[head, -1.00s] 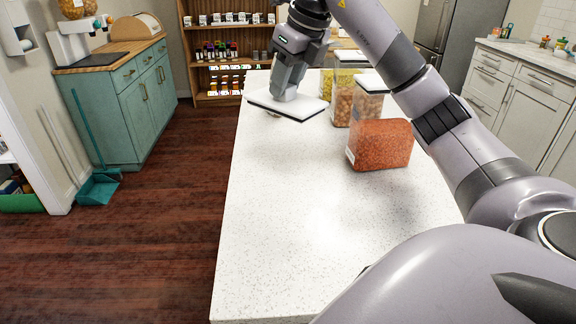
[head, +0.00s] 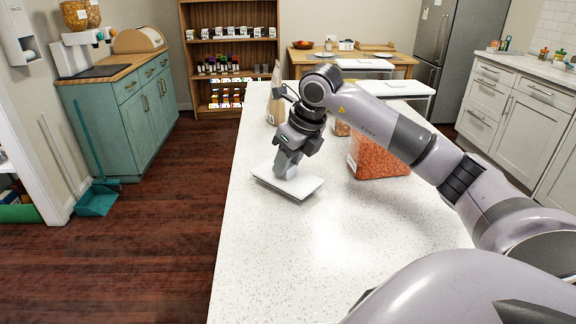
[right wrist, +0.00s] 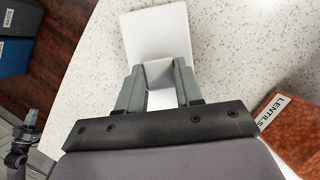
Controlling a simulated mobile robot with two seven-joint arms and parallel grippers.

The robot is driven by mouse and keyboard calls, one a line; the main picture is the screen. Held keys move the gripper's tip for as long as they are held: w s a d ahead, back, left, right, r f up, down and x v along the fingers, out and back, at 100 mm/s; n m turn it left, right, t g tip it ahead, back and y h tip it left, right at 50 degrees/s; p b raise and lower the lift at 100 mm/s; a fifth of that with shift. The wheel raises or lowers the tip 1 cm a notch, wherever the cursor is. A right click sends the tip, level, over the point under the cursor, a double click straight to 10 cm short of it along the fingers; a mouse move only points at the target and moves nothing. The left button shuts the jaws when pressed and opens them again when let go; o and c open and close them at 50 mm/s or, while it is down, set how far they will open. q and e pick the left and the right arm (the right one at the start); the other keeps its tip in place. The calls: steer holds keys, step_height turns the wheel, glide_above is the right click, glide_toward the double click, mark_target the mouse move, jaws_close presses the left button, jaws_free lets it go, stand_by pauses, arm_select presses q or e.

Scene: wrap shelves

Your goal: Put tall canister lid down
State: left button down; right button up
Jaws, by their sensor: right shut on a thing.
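The tall canister lid (head: 305,186) is a flat white square with a raised grip on top. It is low at the left part of the white speckled counter (head: 290,255), slightly tilted in the head view; I cannot tell whether it touches the surface. My right gripper (head: 286,172) is shut on the lid's grip from above. In the right wrist view the lid (right wrist: 158,35) spreads out beyond the fingers (right wrist: 158,82). My left gripper is not in view.
A canister of orange-red lentils (head: 378,160) stands right of the lid, partly behind my arm; its label shows in the right wrist view (right wrist: 272,112). A tan bag (head: 274,105) stands farther back. The front of the counter is clear.

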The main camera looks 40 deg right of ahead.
steer(key=shift+f, duration=0.5)
steer(key=o, duration=1.1)
steer(key=shift+f, duration=0.1)
steer(key=v, duration=1.2)
